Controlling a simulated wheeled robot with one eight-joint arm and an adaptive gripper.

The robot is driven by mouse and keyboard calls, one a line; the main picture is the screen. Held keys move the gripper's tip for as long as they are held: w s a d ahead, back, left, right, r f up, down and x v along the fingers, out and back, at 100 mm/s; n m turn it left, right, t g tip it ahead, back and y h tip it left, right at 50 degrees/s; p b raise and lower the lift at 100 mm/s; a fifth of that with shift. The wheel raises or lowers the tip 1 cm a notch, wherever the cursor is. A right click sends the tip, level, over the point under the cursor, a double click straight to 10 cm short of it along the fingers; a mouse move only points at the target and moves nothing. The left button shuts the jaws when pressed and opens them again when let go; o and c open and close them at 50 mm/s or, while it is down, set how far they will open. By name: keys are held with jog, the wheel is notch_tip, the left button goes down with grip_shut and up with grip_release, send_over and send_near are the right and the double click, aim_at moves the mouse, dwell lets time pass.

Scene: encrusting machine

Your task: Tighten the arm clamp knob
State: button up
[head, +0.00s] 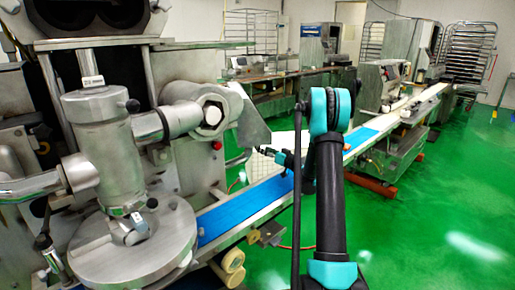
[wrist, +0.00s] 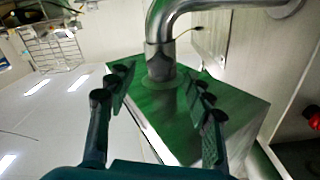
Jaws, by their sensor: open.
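The steel encrusting machine (head: 105,130) fills the left of the head view, with thick horizontal arms joined to an upright cylinder. A small black knob (head: 132,105) sticks out on the cylinder's upper right side. Another small dark knob (head: 152,203) sits low on the cylinder, above the round plate. I cannot tell which one is the arm clamp knob. My gripper (wrist: 160,100) is open and empty in the wrist view, its dark fingers spread apart. Beyond them are a bent steel pipe (wrist: 160,62) and a steel housing (wrist: 185,120). No knob shows between the fingers.
A blue conveyor belt (head: 240,210) runs from the machine toward the back right, beneath and behind my arm. A red button (head: 217,145) is on the machine's side. Other machines and racks (head: 472,52) stand behind. Green floor (head: 440,210) is clear at right.

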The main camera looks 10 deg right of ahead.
jog(key=shift+x, duration=2.7)
jog(key=shift+c, duration=0.3)
jog(key=c, duration=1.1)
